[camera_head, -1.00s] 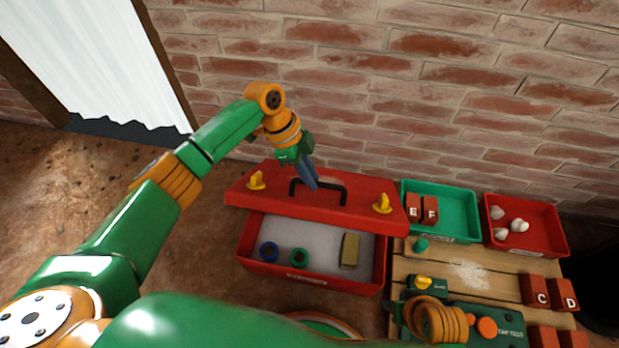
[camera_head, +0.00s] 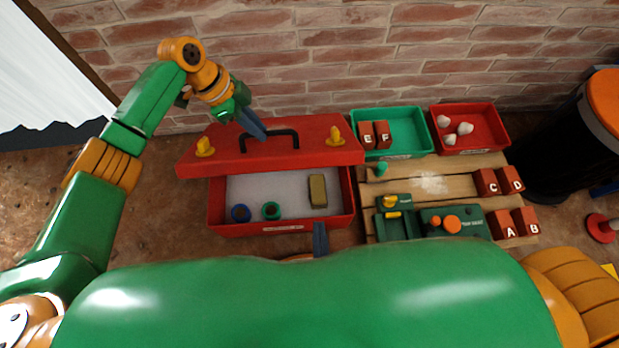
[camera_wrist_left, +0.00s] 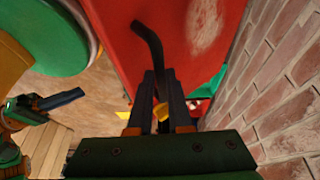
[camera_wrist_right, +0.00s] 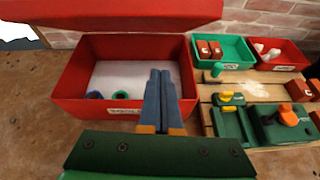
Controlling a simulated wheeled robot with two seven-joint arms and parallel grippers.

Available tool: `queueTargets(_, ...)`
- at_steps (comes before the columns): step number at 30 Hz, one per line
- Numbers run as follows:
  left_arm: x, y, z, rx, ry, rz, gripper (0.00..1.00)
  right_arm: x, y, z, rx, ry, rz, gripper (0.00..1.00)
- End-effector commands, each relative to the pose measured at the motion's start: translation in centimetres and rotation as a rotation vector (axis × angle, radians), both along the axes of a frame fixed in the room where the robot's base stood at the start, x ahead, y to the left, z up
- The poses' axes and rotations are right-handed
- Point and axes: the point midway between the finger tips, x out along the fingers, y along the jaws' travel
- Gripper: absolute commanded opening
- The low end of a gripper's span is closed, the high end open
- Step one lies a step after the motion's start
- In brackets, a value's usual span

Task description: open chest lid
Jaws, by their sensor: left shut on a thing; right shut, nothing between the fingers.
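The red chest (camera_head: 283,228) stands on the floor by the brick wall. Its red lid (camera_head: 305,151) is raised and set back, so the pale inside shows with a blue ring, a green ring and a tan block. The lid has a black handle (camera_head: 296,139) and two yellow latches. My left gripper (camera_head: 262,133) is shut on the handle, which also shows in the left wrist view (camera_wrist_left: 150,38). My right gripper (camera_head: 320,240) is shut and empty at the chest's front edge. In the right wrist view its fingers (camera_wrist_right: 160,82) point toward the chest front.
Right of the chest are a green tray (camera_head: 404,149) with blocks E and F, and a red tray (camera_head: 480,148) with white lumps. A wooden pallet (camera_head: 435,168) holds lettered blocks and a green device. A dark barrel (camera_head: 560,150) stands at far right.

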Motion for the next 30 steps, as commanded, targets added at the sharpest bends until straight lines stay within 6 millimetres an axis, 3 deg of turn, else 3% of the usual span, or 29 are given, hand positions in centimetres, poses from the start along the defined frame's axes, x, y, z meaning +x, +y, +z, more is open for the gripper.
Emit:
queueTargets(5,0.2,0.2,-0.2,0.005,-0.006,0.007,0.0,0.9,1.0,0.1,-0.055,-0.034,0.064,0.0)
queueTargets(17,0.2,0.2,-0.2,0.005,-0.006,0.007,0.0,9.0,0.9,-3.1,-0.051,-0.034,0.058,0.0)
queueTargets(24,0.2,0.2,-0.2,0.005,-0.006,0.007,0.0,11.0,0.9,-0.5,-0.046,-0.031,0.056,0.0)
queueTargets(30,0.2,0.2,-0.2,0.005,-0.006,0.007,0.0,11.4,0.9,0.0,-0.049,-0.03,0.057,0.0)
